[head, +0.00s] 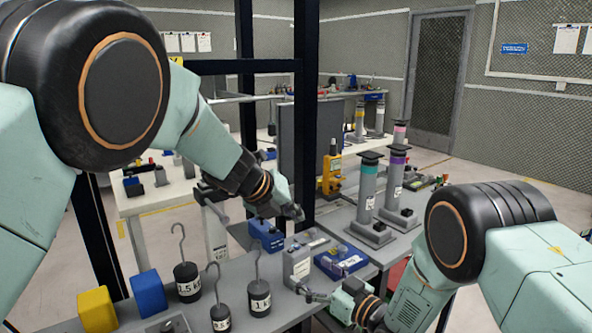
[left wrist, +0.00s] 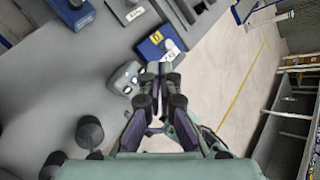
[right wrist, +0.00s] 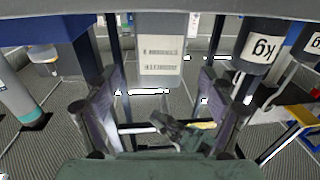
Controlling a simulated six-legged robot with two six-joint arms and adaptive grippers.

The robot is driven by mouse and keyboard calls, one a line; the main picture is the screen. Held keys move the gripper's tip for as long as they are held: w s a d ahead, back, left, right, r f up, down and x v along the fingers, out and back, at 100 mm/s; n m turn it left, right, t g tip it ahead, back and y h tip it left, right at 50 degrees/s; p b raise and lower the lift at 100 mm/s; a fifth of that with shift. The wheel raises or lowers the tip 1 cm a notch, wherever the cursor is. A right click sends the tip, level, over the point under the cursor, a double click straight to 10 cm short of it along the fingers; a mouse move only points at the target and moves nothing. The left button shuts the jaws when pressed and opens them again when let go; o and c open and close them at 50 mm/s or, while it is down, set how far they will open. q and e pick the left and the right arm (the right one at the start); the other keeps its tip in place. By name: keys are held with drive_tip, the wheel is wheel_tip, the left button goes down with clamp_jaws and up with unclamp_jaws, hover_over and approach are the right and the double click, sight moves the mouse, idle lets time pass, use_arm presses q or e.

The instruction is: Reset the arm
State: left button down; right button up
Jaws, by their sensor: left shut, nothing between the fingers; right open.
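My left gripper (head: 292,212) hangs above the far part of the grey bench in the head view. In the left wrist view its fingers (left wrist: 160,72) are together with nothing between them, over the bench edge beside a blue tray (left wrist: 160,45). My right gripper (head: 312,296) is low at the bench's front, close to a grey labelled box (head: 298,268). In the right wrist view its fingers (right wrist: 160,88) are spread, and the box (right wrist: 160,62) shows upside down in line with the gap. I cannot tell whether they touch it.
Hooked weights (head: 187,280) stand left of the box, with blue (head: 148,292) and yellow (head: 97,310) blocks beyond. A blue tray (head: 342,262) and tall grey posts (head: 367,190) stand to the right. A dark upright frame post (head: 306,110) rises behind my left gripper.

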sight(302, 265)
use_arm(q)
drive_tip(key=shift+d, duration=0.1)
use_arm(e)
drive_tip(key=x, duration=0.3)
drive_tip(key=shift+w+a, duration=0.25)
drive_tip(key=shift+w, duration=0.05)
use_arm(q)
drive_tip(key=shift+r, duration=0.15)
use_arm(e)
drive_tip(key=shift+w+a, duration=0.1)
drive_tip(key=shift+w, duration=0.05)
drive_tip(key=shift+s+d, duration=0.7)
drive_tip(key=shift+v, duration=0.85)
drive_tip(key=shift+s+d, duration=0.35)
drive_tip(key=shift+s, duration=0.15)
use_arm(q)
drive_tip(key=s+a+f+m+g+y, duration=0.1)
drive_tip(key=s+a+m+g+y, duration=0.2)
drive_tip(key=a+m, duration=0.9)
drive_tip(key=s+a+m+g+h, duration=0.1)
drive_tip(key=s+m+g+h, duration=0.1)
drive_tip(key=s, duration=0.6)
drive_tip(key=shift+a+r+h, duration=0.15)
drive_tip(key=shift+a+h, duration=0.25)
drive_tip(key=shift+h, duration=0.1)
use_arm(e)
drive_tip(key=shift+v, duration=1.35)
